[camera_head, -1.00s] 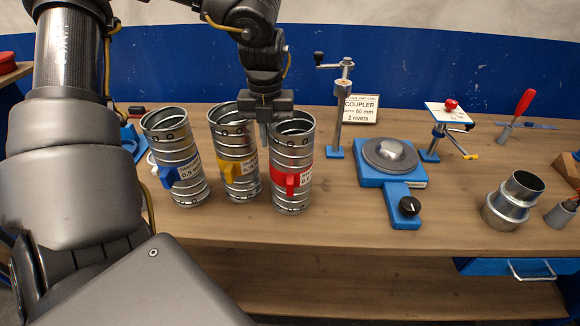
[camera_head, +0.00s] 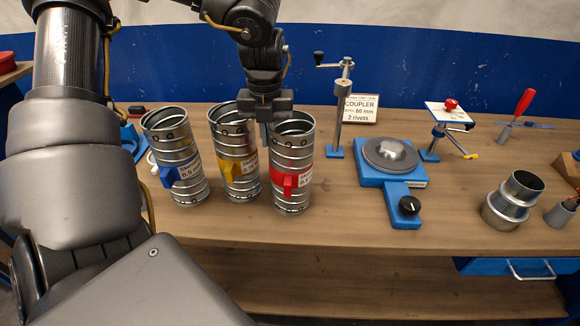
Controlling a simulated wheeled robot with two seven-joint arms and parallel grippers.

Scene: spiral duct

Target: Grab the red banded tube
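The red banded tube (camera_head: 291,160) is a ribbed, open-topped metal cylinder with a red band and tab and a white label. It stands upright on the bench, rightmost of three similar tubes. My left gripper (camera_head: 266,132) points down at the left side of its rim. One finger shows in front of the tube's upper left wall; the other is not clearly seen, so its opening and any contact cannot be told. The yellow banded tube (camera_head: 238,155) stands just left, and the blue banded tube (camera_head: 177,160) left of that. My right gripper is not in view.
A blue fixture with a round metal disc (camera_head: 390,155) and black knob sits right of the tubes. Behind are a post with a crank (camera_head: 341,110) and a coupler sign (camera_head: 360,108). A metal coupler (camera_head: 512,200) stands at the right. Bare wood lies in front of the fixture.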

